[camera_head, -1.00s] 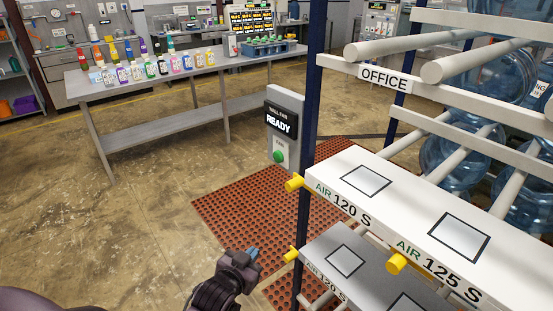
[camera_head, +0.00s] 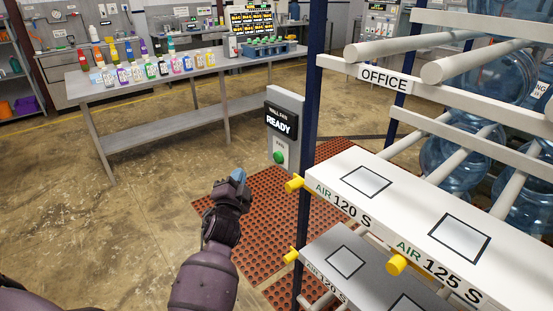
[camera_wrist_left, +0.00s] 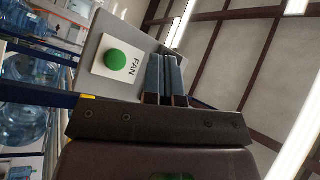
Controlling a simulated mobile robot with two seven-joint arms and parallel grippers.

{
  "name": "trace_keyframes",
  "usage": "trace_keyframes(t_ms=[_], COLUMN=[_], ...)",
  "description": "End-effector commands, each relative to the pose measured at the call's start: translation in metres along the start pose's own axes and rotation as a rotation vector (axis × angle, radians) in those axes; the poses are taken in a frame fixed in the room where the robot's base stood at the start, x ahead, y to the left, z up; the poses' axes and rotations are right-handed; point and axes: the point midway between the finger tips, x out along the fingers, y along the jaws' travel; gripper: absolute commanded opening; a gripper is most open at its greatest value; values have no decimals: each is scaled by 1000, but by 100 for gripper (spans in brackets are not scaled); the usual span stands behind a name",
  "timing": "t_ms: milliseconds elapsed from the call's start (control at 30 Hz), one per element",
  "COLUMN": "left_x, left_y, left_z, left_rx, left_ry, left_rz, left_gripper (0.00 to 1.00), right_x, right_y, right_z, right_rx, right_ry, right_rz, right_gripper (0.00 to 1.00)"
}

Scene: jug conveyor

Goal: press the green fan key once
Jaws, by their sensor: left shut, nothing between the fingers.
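The green fan key (camera_head: 279,156) is a round button on a grey post (camera_head: 287,108), below a dark display reading WALL FAN READY (camera_head: 281,122). In the left wrist view the green key (camera_wrist_left: 115,60) sits on a white plate marked FAN, left of the fingers. My left gripper (camera_head: 238,176) is shut and empty. In the head view it is left of the key and slightly lower, apart from it. My right gripper is not in view.
A dark blue rack post (camera_head: 313,70) stands right beside the key post. White shelves (camera_head: 405,190) with yellow knobs (camera_head: 294,184) fill the right. A red-brown perforated mat (camera_head: 265,265) lies below. A table (camera_head: 160,75) with bottles stands behind; floor at left is clear.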

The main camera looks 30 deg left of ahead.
Motion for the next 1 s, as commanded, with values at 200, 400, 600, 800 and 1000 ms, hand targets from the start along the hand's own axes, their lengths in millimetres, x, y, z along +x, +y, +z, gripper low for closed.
trace_keyframes(t_ms=[200, 400, 600, 800, 1000], left_x=[0, 2, 15, 32, 47], left_y=[0, 3, 13, 26, 38], left_z=[0, -2, -10, -22, -34], left_rx=[0, -2, -5, -3, -4], left_ry=[0, 0, 1, 1, 0], left_rz=[1, 1, 1, 1, 2], left_gripper=[0, 0, 0, 0, 0], right_x=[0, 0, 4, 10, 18], right_y=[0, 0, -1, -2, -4], right_z=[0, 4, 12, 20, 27], right_rx=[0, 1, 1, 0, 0], right_ry=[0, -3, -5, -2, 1], right_rz=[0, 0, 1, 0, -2], right_gripper=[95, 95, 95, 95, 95])
